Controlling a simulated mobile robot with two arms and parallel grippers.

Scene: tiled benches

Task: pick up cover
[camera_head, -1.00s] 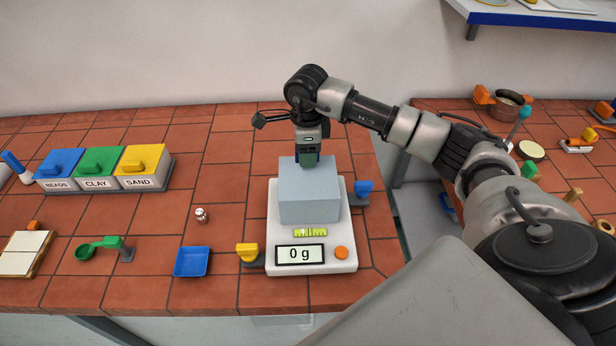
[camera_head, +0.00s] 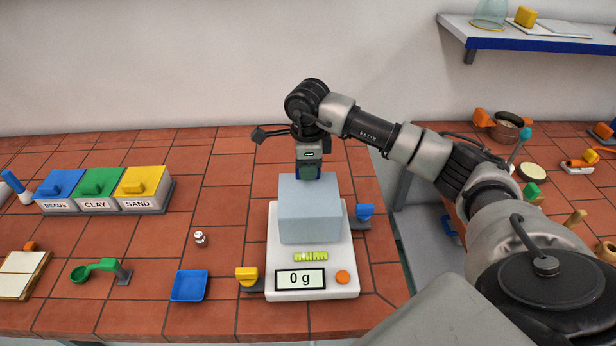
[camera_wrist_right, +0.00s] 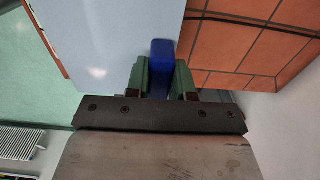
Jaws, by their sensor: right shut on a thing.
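The cover (camera_head: 311,215) is a pale grey-blue box over the pan of the white scale (camera_head: 345,277), whose display reads 0 g. My right gripper (camera_head: 310,172) points down at the cover's top. In the right wrist view its green fingers (camera_wrist_right: 162,82) are shut on the cover's blue handle (camera_wrist_right: 160,62), with the cover's pale surface (camera_wrist_right: 115,35) beside it. The cover is upright. I cannot tell how much gap, if any, is under it. What is beneath or inside it is hidden. My left gripper is not in view.
Three lidded boxes marked BEADS, CLAY and SAND (camera_head: 108,192) stand at the left. A shelf (camera_head: 540,38) is on the wall at upper right.

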